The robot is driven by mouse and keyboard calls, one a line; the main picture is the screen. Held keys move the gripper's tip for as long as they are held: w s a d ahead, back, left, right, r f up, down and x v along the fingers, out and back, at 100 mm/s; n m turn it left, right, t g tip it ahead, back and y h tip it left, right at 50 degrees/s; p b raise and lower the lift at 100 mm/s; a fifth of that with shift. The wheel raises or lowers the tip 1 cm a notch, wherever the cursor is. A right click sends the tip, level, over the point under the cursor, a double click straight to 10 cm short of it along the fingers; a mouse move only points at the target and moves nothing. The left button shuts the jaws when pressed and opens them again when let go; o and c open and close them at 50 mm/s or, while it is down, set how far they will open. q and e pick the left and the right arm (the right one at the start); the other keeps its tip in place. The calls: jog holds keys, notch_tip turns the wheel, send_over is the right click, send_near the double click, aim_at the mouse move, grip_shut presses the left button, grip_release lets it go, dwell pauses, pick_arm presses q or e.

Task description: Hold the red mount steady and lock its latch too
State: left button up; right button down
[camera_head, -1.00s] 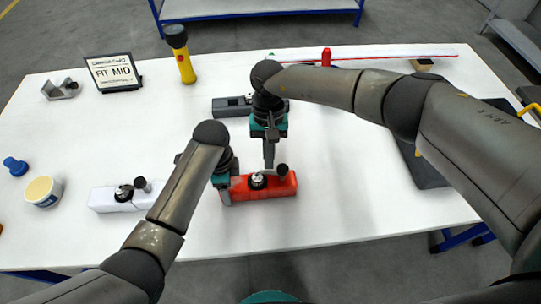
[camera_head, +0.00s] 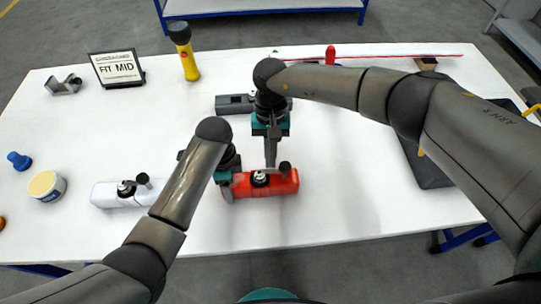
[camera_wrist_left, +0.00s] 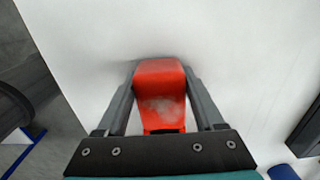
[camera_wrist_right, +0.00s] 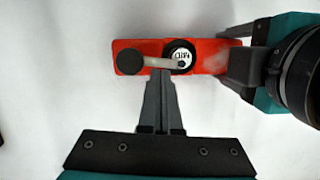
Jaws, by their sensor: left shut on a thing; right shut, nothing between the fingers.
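The red mount (camera_head: 280,184) lies on the white table near its front edge. My left gripper (camera_head: 226,186) is shut on its left end; the left wrist view shows the red end (camera_wrist_left: 160,85) between both fingers. On top of the mount is a latch with a round pivot (camera_wrist_right: 180,57) and a lever reaching to a dark knob (camera_wrist_right: 130,62). The lever lies roughly along the mount, knob toward the right in the head view. My right gripper (camera_wrist_right: 160,82) is shut and empty, fingertips at the lever's side; I cannot tell if they touch it.
A white mount (camera_head: 110,194) with a similar latch stands to the left, and a grey one (camera_head: 234,104) behind. A sign (camera_head: 117,69), yellow flashlight (camera_head: 187,60), tub (camera_head: 46,186) and blue knob (camera_head: 18,161) stand further out. A dark tray (camera_head: 428,168) lies right.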

jog(key=shift+d, duration=0.15)
jog(key=shift+s+d, duration=0.45)
jog(key=shift+d, duration=0.15)
jog(key=shift+w, duration=0.1)
pick_arm(q)
jog(key=o, duration=1.6)
jog(key=shift+c, duration=0.2)
pick_arm(e)
jog(key=w+r, duration=0.6)
jog(key=r, duration=0.3)
jog(key=shift+w+a+r, duration=0.15)
jog(key=shift+w+r, duration=0.1)
jog(key=shift+r, duration=0.1)
